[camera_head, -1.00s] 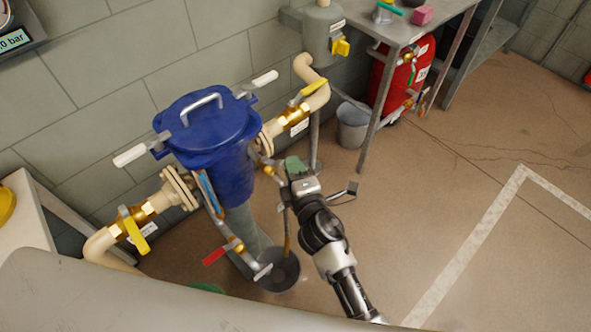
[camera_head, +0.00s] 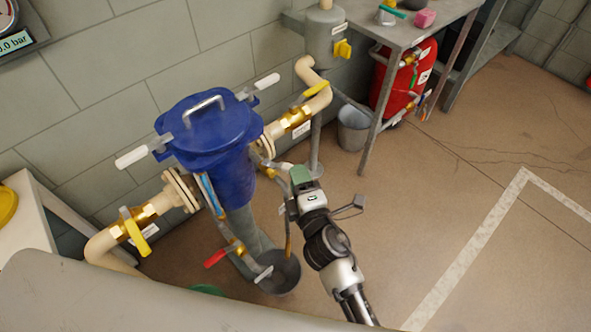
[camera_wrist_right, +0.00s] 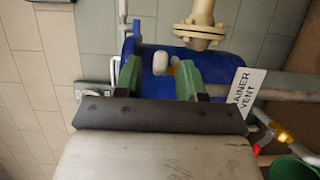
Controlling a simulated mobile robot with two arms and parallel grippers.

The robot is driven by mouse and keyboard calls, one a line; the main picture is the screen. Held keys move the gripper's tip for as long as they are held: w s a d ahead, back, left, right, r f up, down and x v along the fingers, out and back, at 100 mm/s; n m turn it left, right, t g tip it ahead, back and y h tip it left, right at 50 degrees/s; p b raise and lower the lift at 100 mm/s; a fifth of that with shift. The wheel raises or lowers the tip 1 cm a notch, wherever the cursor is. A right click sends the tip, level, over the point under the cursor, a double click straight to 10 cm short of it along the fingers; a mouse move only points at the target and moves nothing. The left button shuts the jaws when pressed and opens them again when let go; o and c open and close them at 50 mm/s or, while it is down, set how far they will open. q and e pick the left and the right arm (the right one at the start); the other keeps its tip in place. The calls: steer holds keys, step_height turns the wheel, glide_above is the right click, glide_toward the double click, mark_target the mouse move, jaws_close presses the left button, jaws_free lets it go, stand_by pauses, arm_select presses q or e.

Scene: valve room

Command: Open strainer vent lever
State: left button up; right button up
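The blue strainer (camera_head: 210,135) stands upright on the left in the head view, with a lid and a metal handle. My right gripper (camera_head: 300,178), with green fingertips, is at its lower right side. In the right wrist view the gripper (camera_wrist_right: 160,78) is open, its green fingers apart. A white rounded lever end (camera_wrist_right: 160,62) shows between them with a gap on each side, in front of the blue body (camera_wrist_right: 222,62). A yellow part (camera_wrist_right: 172,69) is beside it. A tag (camera_wrist_right: 244,92) reading "...AINER VENT" hangs to the right. The vent lever's full length is hidden. My left gripper is not in view.
Beige pipes with yellow-handled valves (camera_head: 297,118) (camera_head: 135,228) flank the strainer. A grey bucket (camera_head: 353,126) and metal table (camera_head: 400,32) stand behind. Floor to the right is clear.

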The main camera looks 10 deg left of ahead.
steer(key=v, duration=0.8)
steer(key=shift+s+b, duration=0.15)
steer(key=shift+b, duration=0.15)
